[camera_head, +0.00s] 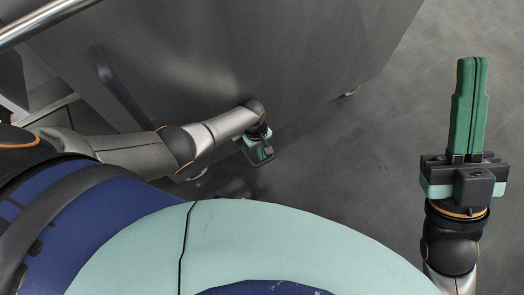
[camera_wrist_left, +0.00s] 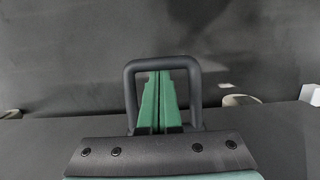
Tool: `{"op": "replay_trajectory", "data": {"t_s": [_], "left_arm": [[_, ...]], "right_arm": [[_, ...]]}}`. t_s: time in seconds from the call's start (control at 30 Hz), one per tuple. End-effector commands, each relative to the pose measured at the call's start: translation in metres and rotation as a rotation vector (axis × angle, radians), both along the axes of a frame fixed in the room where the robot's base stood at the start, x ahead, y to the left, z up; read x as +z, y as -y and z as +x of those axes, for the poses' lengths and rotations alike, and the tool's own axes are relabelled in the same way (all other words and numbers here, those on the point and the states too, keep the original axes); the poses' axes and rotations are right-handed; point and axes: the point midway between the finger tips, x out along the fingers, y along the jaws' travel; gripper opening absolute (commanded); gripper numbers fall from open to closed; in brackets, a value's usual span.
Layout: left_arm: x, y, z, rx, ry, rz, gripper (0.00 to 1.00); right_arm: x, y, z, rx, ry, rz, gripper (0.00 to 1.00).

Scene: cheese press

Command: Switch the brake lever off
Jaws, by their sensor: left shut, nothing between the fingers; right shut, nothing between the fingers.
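My left gripper (camera_head: 262,153) is shut with nothing between its fingers. It is low beside the grey machine's side panel. In the left wrist view its green fingers (camera_wrist_left: 159,100) are together and point away from the camera. A dark rounded loop (camera_wrist_left: 164,64) frames them; I cannot tell whether it is part of the gripper or of the machine. A long dark bar (camera_head: 118,88) slants across the grey panel (camera_head: 230,50), left of and above the left gripper. I cannot tell whether it is the brake lever. My right gripper (camera_head: 471,110) is shut, empty and upright at the right, away from the machine.
A bright metal rail (camera_head: 40,22) crosses the top left corner. Small pale foot or wheel parts show under the machine, one at its right corner (camera_head: 352,92); one shows in the left wrist view (camera_wrist_left: 240,100). The dark floor (camera_head: 370,160) between the grippers is clear.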

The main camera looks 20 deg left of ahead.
Motion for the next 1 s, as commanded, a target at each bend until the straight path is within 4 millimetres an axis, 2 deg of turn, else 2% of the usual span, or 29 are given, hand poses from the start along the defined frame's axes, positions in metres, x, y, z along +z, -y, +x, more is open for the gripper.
{"op": "replay_trajectory", "data": {"t_s": [0.03,0.5,1.0], "left_arm": [[0.003,0.007,-0.004,-0.002,-0.003,-0.009,0.0],[0.022,0.005,-0.002,-0.002,-0.001,-0.009,0.0],[0.026,-0.001,0.001,-0.003,0.003,-0.001,0.0]], "right_arm": [[0.003,0.0,0.0,0.001,0.002,0.001,0.0],[0.028,0.001,-0.002,-0.016,0.03,-0.019,0.0],[0.033,0.005,-0.001,-0.036,0.031,-0.015,0.0]]}}
